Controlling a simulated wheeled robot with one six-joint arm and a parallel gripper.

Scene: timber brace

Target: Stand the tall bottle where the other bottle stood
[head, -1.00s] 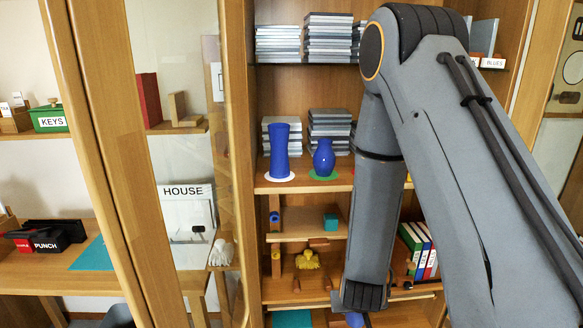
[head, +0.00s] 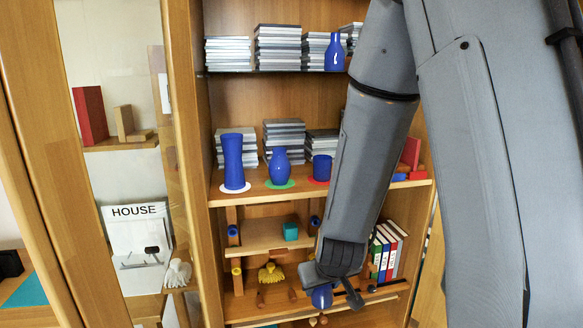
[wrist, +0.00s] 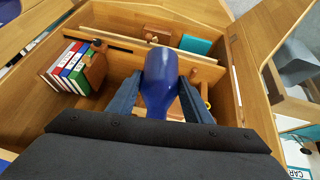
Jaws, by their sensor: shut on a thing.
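My gripper (wrist: 159,82) is shut on a blue bottle (wrist: 160,62), with one finger on each side of it. In the head view the held bottle (head: 322,296) shows low in front of the cabinet, partly hidden by my wrist. Another blue bottle (head: 335,52) with a narrow neck stands upright on the upper shelf. On the middle shelf a tall blue vase-like vessel (head: 233,162) stands on a white disc (head: 235,188), and a round-bodied blue one (head: 279,166) on a green disc (head: 280,185). I cannot tell which one the task calls tall.
A blue cup (head: 321,167) stands on a red disc (head: 318,181), close to my forearm. Stacks of cases (head: 284,137) stand behind these vessels. Below are a teal block (head: 291,231) and binders (head: 386,252). A glass-paned door frame (head: 190,120) stands at the left.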

